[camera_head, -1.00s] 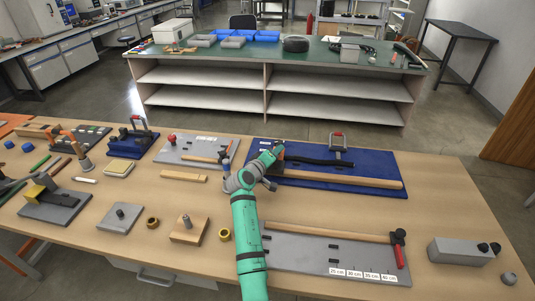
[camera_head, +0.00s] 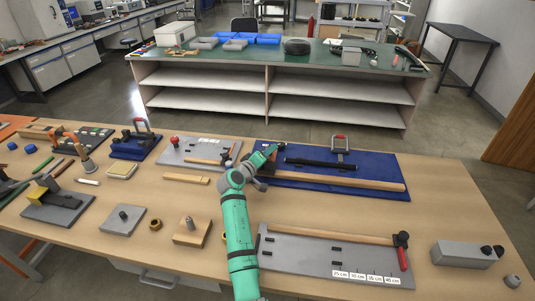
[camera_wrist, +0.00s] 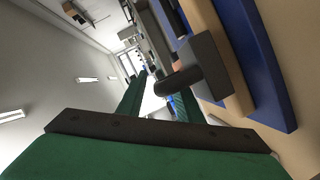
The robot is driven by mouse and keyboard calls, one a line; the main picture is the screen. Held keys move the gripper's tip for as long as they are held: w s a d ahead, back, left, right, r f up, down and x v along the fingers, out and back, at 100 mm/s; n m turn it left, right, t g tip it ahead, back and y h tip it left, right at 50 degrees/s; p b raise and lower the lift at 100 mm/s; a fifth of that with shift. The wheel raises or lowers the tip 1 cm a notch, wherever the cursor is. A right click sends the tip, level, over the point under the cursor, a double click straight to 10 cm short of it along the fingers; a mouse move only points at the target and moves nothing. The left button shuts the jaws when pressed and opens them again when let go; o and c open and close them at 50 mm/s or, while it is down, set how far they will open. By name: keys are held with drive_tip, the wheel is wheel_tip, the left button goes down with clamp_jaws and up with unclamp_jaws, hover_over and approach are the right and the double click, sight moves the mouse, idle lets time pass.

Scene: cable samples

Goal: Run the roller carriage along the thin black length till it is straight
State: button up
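A thin black length (camera_head: 322,164) lies along a blue board (camera_head: 385,168), with a darker block at each end. It looks nearly straight at this size. A grey upright frame with a red top (camera_head: 340,146) stands behind its right part; I cannot tell whether this is the roller carriage. My gripper (camera_head: 281,148) is at the board's back left corner, left of the black length. In the wrist view, its two green fingers (camera_wrist: 158,100) stand apart. A dark grey T-shaped handle (camera_wrist: 200,72) overlaps the right finger; whether it touches is unclear.
A long wooden strip (camera_head: 340,182) lies along the board's front. A grey measuring board (camera_head: 320,262) with a red-handled tool lies nearer. A grey board with a red knob (camera_head: 190,152) is to the left. Bare tabletop (camera_head: 450,205) lies to the right.

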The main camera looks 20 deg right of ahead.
drive_tip(key=v, duration=1)
drive_tip(key=shift+s+a, duration=0.25)
drive_tip(key=shift+r, duration=0.1)
